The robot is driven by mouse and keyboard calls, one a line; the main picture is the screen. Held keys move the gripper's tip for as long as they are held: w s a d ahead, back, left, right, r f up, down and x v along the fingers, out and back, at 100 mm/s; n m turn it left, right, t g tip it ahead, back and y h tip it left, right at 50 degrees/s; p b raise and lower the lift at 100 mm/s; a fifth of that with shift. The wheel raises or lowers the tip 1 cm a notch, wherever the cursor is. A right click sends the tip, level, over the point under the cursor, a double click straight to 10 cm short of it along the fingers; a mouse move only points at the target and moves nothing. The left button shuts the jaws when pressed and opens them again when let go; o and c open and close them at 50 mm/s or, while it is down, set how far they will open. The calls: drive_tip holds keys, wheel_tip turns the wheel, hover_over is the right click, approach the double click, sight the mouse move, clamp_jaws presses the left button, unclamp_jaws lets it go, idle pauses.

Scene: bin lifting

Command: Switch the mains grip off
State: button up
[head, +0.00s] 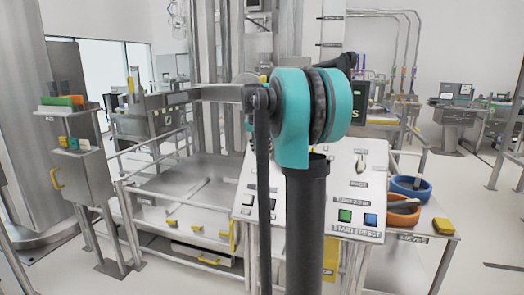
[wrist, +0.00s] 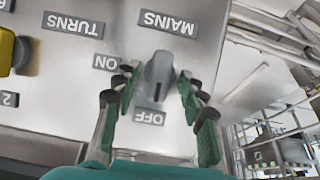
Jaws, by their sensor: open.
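The mains grip (wrist: 160,72) is a grey elongated knob on a pale panel (wrist: 60,95), seen upside down in the wrist view. My gripper (wrist: 157,82) is open, with one green-padded finger on each side of the grip. Gaps show on both sides; I cannot tell any contact. In the head view my arm hides the gripper and I cannot make out the grip.
A yellow knob (wrist: 8,52) and a TURNS label (wrist: 73,24) are on the panel at left in the wrist view. In the head view the console has a green button (head: 345,215) and a blue button (head: 370,219). Blue (head: 411,188) and orange (head: 403,214) bowls stand at right.

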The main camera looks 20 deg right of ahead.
drive_tip(key=shift+r, duration=0.1)
drive_tip(key=v, duration=1.2)
